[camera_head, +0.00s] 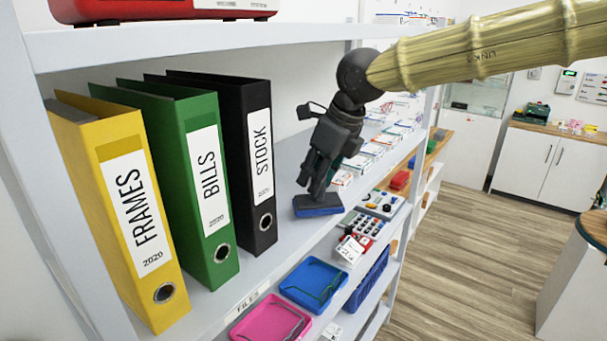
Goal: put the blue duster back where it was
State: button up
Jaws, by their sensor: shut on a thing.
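The blue duster (318,211) is a small flat block with a dark grey upper part and a blue lower edge. It is at the shelf's level, to the right of the black binder. I cannot tell for sure if it touches the shelf. My gripper (318,194) points down and is shut on the duster from above. The fingers hide part of the duster's top.
Yellow (130,215), green (198,190) and black (250,165) binders stand upright on the shelf (262,272), left of my gripper. Bare shelf lies around the duster.

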jog(key=shift+w+a, duration=0.3)
jog(key=shift+a, duration=0.05)
jog(key=shift+w+a+r+p, duration=0.1)
jog(key=shift+w+a+p, duration=0.5)
jog(key=shift+a, duration=0.25)
jog(key=shift+p+x, duration=0.4)
jog(key=shift+x, duration=0.45)
jog(key=shift+s+d, duration=0.1)
jog(key=shift+d, duration=0.05)
jog(key=o, duration=1)
jog(key=shift+f, duration=0.2)
jog(key=shift+c, duration=0.2)
jog(key=shift+r, duration=0.15)
